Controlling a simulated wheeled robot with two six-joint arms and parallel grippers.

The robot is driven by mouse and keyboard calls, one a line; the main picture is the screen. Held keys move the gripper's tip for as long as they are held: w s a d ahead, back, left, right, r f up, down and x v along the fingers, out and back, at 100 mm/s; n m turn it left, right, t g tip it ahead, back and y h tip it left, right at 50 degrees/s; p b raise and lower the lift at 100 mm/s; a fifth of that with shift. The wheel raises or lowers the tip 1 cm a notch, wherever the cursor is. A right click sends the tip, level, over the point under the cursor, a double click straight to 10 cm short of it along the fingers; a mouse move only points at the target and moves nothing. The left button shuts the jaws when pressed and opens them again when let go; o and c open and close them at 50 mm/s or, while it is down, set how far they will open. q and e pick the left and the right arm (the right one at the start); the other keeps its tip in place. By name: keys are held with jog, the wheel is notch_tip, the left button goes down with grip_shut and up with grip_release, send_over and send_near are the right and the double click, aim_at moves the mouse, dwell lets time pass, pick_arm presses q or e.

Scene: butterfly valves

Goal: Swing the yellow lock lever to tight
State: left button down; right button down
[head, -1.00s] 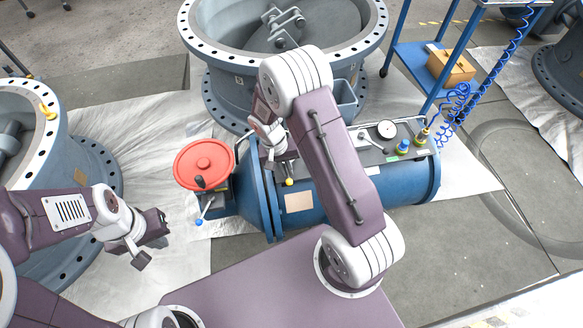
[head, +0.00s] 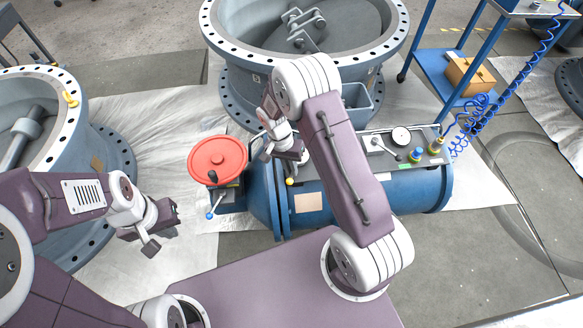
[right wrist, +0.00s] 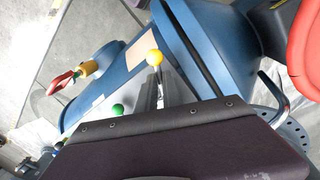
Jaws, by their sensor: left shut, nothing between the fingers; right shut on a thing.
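The yellow lock lever's round yellow knob (head: 290,181) shows at the left end of the blue cylinder, below my right gripper (head: 289,160). In the right wrist view the yellow knob (right wrist: 155,58) stands on a metal shaft just beyond the dark gripper body. My right gripper is shut on the lever; its fingertips are mostly hidden. My left gripper (head: 160,228) is shut and empty, off to the left over the white sheet. Whether the lever stands at tight cannot be read.
A red handwheel (head: 218,159) and a blue-tipped lever (head: 209,216) are left of the cylinder (head: 410,190). A gauge (head: 401,136) and knobs sit on its right part. Large flanged valve bodies stand behind (head: 235,85) and at the left (head: 110,165).

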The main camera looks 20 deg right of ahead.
jog(key=c, duration=1.5)
grip_release()
jog(key=shift+r, duration=0.1)
notch_tip(320, 180, up, 9)
jog(key=w+a+p, duration=0.1)
jog(key=p, duration=0.1)
jog(key=shift+a, duration=0.25)
jog(key=shift+w+d, duration=0.1)
jog(key=shift+w, duration=0.05)
